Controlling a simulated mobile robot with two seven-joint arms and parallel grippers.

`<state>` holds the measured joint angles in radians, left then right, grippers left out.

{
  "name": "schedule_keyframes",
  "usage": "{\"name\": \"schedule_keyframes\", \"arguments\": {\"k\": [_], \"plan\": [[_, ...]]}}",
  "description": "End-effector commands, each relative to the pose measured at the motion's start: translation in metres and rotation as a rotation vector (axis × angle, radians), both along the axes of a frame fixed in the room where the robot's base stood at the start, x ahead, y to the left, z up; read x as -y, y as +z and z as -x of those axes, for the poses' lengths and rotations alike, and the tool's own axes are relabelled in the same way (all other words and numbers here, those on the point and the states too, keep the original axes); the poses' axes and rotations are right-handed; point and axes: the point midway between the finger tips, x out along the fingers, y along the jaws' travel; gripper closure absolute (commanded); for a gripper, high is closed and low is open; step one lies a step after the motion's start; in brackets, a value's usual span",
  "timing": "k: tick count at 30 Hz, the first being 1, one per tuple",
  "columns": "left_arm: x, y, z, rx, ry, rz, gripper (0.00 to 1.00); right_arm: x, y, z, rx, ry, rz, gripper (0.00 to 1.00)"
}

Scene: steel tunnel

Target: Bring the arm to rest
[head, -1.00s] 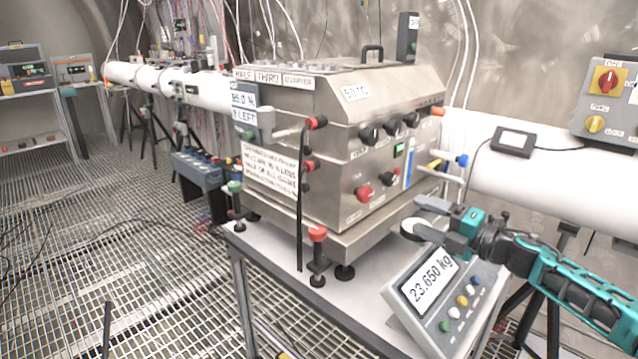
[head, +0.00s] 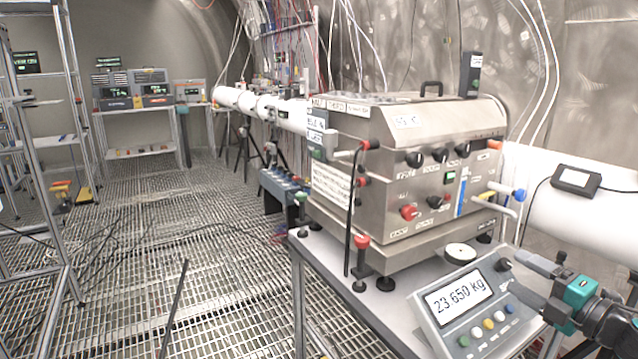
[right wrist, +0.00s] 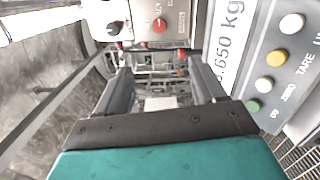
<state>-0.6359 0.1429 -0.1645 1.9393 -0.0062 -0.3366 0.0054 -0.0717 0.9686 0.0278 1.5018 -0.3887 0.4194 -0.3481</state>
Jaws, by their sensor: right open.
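My right gripper (head: 518,277), teal and dark grey, is at the lower right of the head view, just right of the grey scale display (head: 462,297) reading 23.650 kg. Its two fingers are apart and nothing shows between them. In the right wrist view the open fingers (right wrist: 163,80) frame the floor and stand parts beyond. My left gripper is not in view.
A steel box (head: 420,180) with knobs stands on a table (head: 325,262). A white pipe (head: 590,215) runs behind it. A metal rack (head: 65,160) stands at the left. The grated floor between is mostly open, with cables and a dark rod (head: 174,305).

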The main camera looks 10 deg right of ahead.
Motion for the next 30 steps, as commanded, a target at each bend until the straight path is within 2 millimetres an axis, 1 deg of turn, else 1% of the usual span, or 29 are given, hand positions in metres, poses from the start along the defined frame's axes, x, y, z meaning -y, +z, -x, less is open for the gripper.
{"name": "schedule_keyframes", "arguments": {"k": [1, 5, 8, 11, 14, 17, 18, 20, 21, 24, 30], "plan": [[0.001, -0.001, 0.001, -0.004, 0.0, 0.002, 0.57, -0.018, -0.021, 0.003, -0.037, -0.04, -0.081, 0.31], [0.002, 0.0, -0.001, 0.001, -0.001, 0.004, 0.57, -0.042, -0.052, 0.012, -0.126, -0.182, -0.256, 0.31], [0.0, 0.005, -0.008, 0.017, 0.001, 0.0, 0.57, -0.063, -0.079, 0.026, -0.215, -0.299, -0.398, 0.31], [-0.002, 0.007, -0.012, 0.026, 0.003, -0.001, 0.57, -0.084, -0.104, 0.046, -0.319, -0.421, -0.538, 0.31], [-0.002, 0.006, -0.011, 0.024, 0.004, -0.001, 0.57, -0.106, -0.127, 0.072, -0.437, -0.544, -0.672, 0.31], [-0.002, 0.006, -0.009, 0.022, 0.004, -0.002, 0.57, -0.131, -0.147, 0.105, -0.574, -0.67, -0.801, 0.31], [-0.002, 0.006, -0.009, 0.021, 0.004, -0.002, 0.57, -0.142, -0.154, 0.12, -0.632, -0.721, -0.85, 0.31], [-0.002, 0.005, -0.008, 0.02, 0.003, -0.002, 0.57, -0.157, -0.162, 0.143, -0.72, -0.797, -0.918, 0.31], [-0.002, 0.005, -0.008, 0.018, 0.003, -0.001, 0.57, -0.167, -0.167, 0.158, -0.776, -0.841, -0.954, 0.31], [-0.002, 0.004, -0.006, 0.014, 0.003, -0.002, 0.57, -0.187, -0.171, 0.188, -0.891, -0.93, -1.024, 0.31], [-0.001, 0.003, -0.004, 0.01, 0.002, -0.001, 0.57, -0.217, -0.172, 0.236, -1.071, -1.058, -1.109, 0.31]]}}
